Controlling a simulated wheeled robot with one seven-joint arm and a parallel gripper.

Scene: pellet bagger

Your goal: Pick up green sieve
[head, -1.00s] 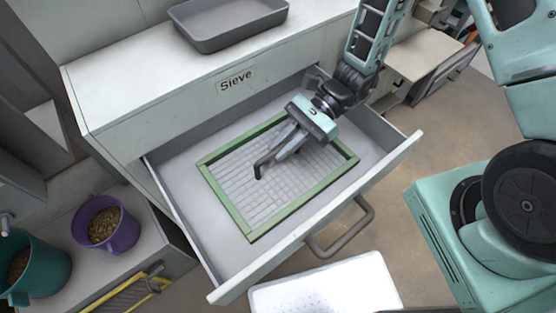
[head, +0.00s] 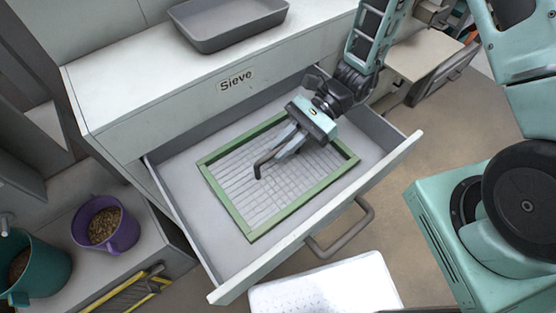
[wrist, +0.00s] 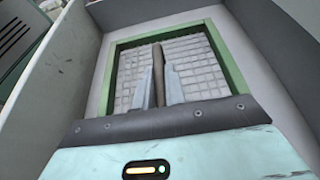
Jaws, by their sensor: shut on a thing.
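The green sieve (head: 240,222), a rectangular green frame around a pale grid mesh, lies in the open drawer. My gripper (head: 265,163) is over the middle of the mesh, pointing down and to the left. In the wrist view its two pale fingers (wrist: 159,90) close on a dark brownish bar (wrist: 158,62), which looks like the sieve's handle. The bar's dark end (head: 257,172) shows past the fingers in the head view. The sieve's frame also shows in the wrist view (wrist: 227,65). I cannot tell whether the sieve is clear of the drawer floor.
The drawer's walls (head: 320,226) surround the sieve, with a handle (head: 345,235) in front. The cabinet above, labelled "Sieve", carries a grey tray (head: 230,28). A purple cup (head: 120,233) and a teal cup (head: 45,270) with pellets stand at left. A white slab (head: 325,287) lies below the drawer.

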